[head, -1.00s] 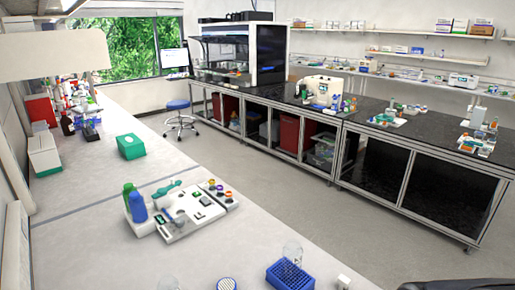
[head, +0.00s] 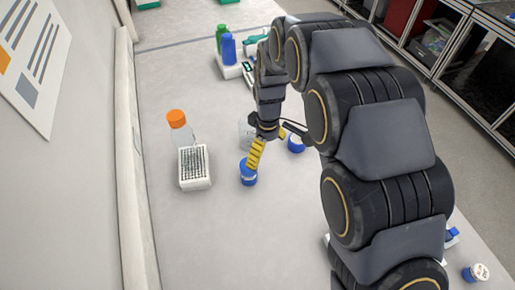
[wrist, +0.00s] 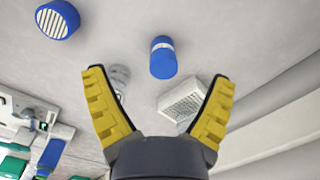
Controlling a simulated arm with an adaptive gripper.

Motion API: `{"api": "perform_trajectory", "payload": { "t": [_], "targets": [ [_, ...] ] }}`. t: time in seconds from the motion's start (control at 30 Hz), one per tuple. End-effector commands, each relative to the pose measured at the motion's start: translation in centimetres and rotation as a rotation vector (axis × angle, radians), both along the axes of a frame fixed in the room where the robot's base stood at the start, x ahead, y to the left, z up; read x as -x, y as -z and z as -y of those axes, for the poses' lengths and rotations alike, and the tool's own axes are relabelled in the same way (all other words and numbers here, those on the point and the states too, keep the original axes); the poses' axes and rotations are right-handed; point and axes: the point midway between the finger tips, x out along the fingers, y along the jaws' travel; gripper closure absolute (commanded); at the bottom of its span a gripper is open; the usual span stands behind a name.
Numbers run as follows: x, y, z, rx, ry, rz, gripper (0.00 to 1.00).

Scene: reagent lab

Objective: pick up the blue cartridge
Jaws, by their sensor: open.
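A blue cylinder with a pale band, which looks like the blue cartridge (head: 249,179), stands on the bench in the head view. In the wrist view the cartridge (wrist: 163,62) lies ahead, between the lines of my two fingers. My gripper (head: 255,154) has yellow ribbed fingers and is above the cartridge in the head view, overlapping its top edge. In the wrist view my gripper (wrist: 158,76) is spread wide, with nothing held. Whether a finger touches the cartridge I cannot tell. A second blue round piece with a striped top (wrist: 57,20) sits apart to the left.
A white tip rack (head: 194,170) and an orange-capped bottle (head: 178,122) stand left of the cartridge. A clear glass vessel (wrist: 119,78) is close to it. A white device with green and blue bottles (head: 229,50) is farther back. Bare bench lies in front.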

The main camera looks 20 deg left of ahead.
Motion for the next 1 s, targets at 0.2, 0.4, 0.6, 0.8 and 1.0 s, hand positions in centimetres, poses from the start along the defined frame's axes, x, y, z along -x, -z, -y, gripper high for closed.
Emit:
{"api": "perform_trajectory", "payload": {
  "t": [0.2,0.4,0.6,0.8,1.0],
  "targets": [
    [0.2,4.2,-4.5,-0.012,-0.173,0.012,0.15],
    [0.2,5.9,-5.1,-0.014,-0.197,0.013,0.15],
    [0.2,7.8,-5.1,-0.015,-0.195,0.015,0.15],
    [0.3,10.4,-5.0,-0.013,-0.194,0.012,0.15],
    [0.2,12.4,-5.1,-0.016,-0.194,0.018,0.15]
  ]
}}
